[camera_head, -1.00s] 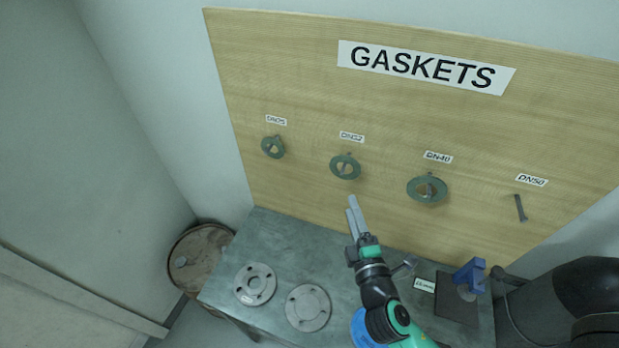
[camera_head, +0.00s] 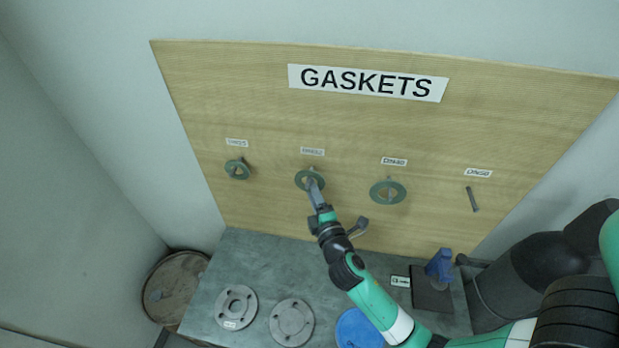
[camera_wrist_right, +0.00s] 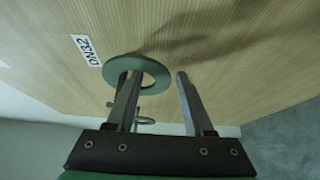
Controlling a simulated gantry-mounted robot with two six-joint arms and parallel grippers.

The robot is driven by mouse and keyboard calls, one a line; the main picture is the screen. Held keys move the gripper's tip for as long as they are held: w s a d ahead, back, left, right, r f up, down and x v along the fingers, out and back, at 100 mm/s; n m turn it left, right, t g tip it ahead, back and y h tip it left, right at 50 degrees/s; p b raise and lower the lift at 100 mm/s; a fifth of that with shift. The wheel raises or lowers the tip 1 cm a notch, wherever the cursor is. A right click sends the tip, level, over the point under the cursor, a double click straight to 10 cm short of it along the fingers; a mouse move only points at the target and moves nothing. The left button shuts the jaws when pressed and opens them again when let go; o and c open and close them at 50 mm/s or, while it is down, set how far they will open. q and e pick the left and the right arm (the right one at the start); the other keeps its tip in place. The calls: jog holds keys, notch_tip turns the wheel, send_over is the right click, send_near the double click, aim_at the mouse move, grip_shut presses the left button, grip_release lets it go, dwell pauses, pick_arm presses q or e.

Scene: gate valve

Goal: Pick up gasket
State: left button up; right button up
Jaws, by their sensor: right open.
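The DN32 gasket (camera_head: 299,183), a flat green ring, hangs on its peg on the wooden board. It also shows in the right wrist view (camera_wrist_right: 158,73) beside its DN32 label. My right gripper (camera_head: 314,190) is at this gasket, open. In the right wrist view the right gripper (camera_wrist_right: 157,76) has one finger overlapping the ring's hole and the other just outside the rim, so the rim lies between them. Contact cannot be told. Two other green gaskets hang on the board, a smaller one (camera_head: 229,170) and a larger one (camera_head: 374,191). My left gripper is not in view.
The board (camera_head: 270,125) stands behind a grey table (camera_head: 262,262). Two metal flanges (camera_head: 236,321) lie on the table, with a blue round thing (camera_head: 355,328) and a blue part (camera_head: 440,264) further right. A rusty barrel (camera_head: 160,285) stands left. The DN50 peg (camera_head: 472,199) is bare.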

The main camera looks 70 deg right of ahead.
jog(key=shift+w+d, duration=0.45)
jog(key=shift+d, duration=0.05)
jog(key=shift+c, duration=0.3)
grip_shut()
